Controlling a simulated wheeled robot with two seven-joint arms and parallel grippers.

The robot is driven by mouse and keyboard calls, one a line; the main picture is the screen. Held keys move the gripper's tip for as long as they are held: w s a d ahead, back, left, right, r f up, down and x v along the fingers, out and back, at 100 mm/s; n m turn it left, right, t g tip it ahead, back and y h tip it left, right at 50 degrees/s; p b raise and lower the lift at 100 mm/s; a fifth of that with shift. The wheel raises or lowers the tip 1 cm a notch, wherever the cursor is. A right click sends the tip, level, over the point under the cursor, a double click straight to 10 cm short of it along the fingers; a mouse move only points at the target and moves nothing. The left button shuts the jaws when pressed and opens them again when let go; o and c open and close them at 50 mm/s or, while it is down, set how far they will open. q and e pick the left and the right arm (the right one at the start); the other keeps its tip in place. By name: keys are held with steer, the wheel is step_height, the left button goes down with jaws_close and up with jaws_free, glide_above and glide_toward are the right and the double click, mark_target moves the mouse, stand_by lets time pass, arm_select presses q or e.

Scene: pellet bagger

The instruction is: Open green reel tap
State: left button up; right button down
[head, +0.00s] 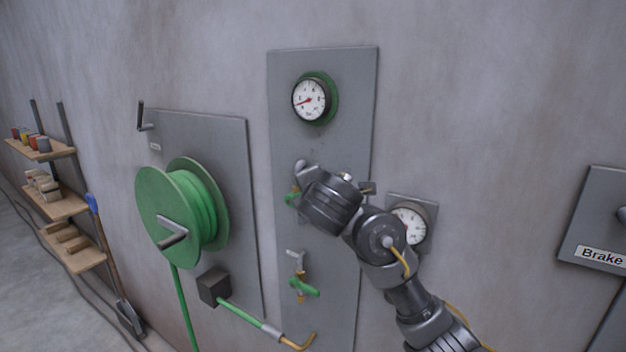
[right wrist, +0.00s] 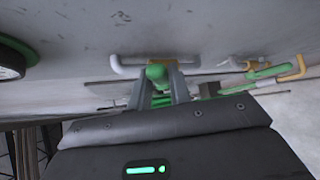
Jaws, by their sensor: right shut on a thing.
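Two green-handled taps are on the tall grey panel (head: 320,72). The upper tap (head: 291,198) is partly hidden behind my right arm. The lower tap (head: 304,287) is in plain view, with a green handle and brass parts. My right gripper (right wrist: 160,92) is shut on a green tap handle (right wrist: 156,72), which shows between its fingers in the right wrist view. In the head view the hand is at the upper tap and its fingers are mostly hidden. Another green tap handle (right wrist: 268,72) is to the right in the wrist view. My left gripper is not in view.
A green hose reel (head: 168,208) with a crank is on the left wall plate. A gauge (head: 310,99) is above the upper tap, and a second gauge (head: 409,226) is behind my right arm. A brake panel (head: 596,215) is at right. Shelves (head: 62,205) stand far left.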

steer(key=shift+w+a+r+g, duration=0.1)
steer(key=shift+a+r+g, duration=0.05)
steer(key=shift+r+g, duration=0.2)
steer(key=shift+n+h, duration=0.3)
steer(key=c, duration=1.3)
jaws_free()
